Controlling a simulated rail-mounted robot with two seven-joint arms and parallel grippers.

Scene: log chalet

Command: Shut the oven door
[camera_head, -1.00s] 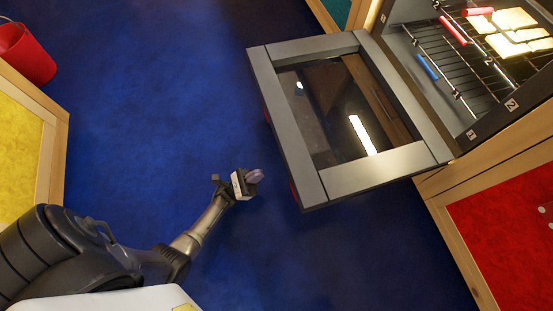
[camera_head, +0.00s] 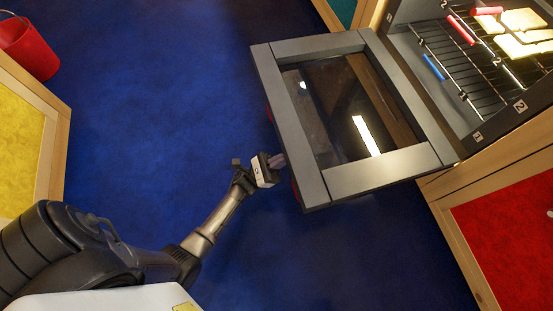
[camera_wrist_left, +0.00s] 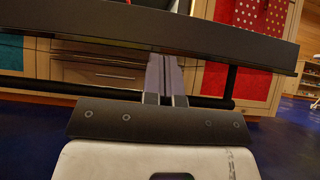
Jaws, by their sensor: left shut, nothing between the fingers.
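The oven door (camera_head: 352,176) hangs open, lowered out from the oven (camera_head: 440,75), with its dark glass facing up. The door's edge also spans the left wrist view (camera_wrist_left: 150,30), with a dark handle bar (camera_wrist_left: 215,102) below it. My left gripper (camera_head: 279,161) is shut and empty, close to the door's outer left edge. In the left wrist view its fingers (camera_wrist_left: 165,75) point at the door just under its edge; I cannot tell whether they touch it. My right gripper is not in view.
Inside the oven a wire rack (camera_head: 450,70) holds pale slices (camera_head: 520,35). A red bucket (camera_head: 28,48) stands at the upper left beside a yellow-panelled cabinet (camera_head: 20,140). A red-panelled cabinet (camera_head: 505,225) is at the lower right. The blue floor (camera_head: 160,90) left of the door is clear.

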